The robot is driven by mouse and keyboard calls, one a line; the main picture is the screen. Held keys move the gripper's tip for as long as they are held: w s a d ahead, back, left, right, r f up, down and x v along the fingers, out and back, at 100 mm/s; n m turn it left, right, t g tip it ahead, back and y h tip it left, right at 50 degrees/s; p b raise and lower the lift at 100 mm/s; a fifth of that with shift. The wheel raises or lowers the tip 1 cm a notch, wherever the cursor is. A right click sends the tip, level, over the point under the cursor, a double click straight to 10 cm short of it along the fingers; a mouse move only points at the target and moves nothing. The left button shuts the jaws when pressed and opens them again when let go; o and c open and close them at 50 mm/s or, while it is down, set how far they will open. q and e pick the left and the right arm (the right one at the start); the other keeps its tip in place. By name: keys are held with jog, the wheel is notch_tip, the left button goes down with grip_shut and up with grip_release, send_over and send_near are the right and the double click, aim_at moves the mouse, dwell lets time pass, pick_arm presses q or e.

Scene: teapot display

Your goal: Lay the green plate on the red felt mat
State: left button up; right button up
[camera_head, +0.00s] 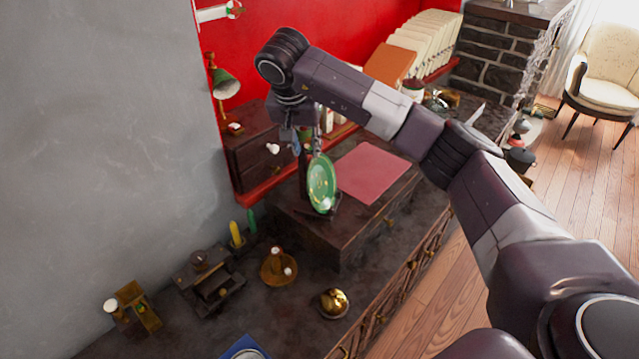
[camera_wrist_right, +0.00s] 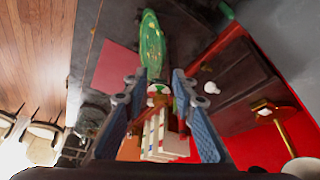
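The green plate (camera_head: 321,184) stands on edge, nearly upright, in a dark stand (camera_head: 335,209) on the raised dark wooden chest. The red felt mat (camera_head: 371,172) lies flat on the chest to the right of the plate. My right gripper (camera_head: 306,143) hangs just above the plate, pointing down. In the right wrist view, the gripper (camera_wrist_right: 157,77) has its two fingers spread apart. The plate (camera_wrist_right: 152,45) appears edge-on beyond the fingertips, with the mat (camera_wrist_right: 117,68) to its left. I see no grip on the plate. My left gripper is out of view.
A brass bell-like object (camera_head: 333,303), a round wooden tray (camera_head: 279,267) and small wooden stands are on the lower counter in front. A green lamp (camera_head: 225,85) and a row of pale books (camera_head: 423,42) stand behind. The mat is bare.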

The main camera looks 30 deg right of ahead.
aim_at(309, 168)
jog(key=p+x, duration=0.1)
jog(key=x, duration=0.2)
jog(key=p+x, duration=0.1)
jog(key=x, duration=0.2)
jog(key=shift+s+a+f+p, duration=0.2)
jog(key=shift+f+p, duration=0.05)
jog(key=shift+p, duration=0.15)
jog(key=shift+w+d+f, duration=0.15)
jog(key=shift+w+f, duration=0.05)
jog(key=shift+f, duration=0.35)
grip_shut()
jog(key=shift+r, duration=0.1)
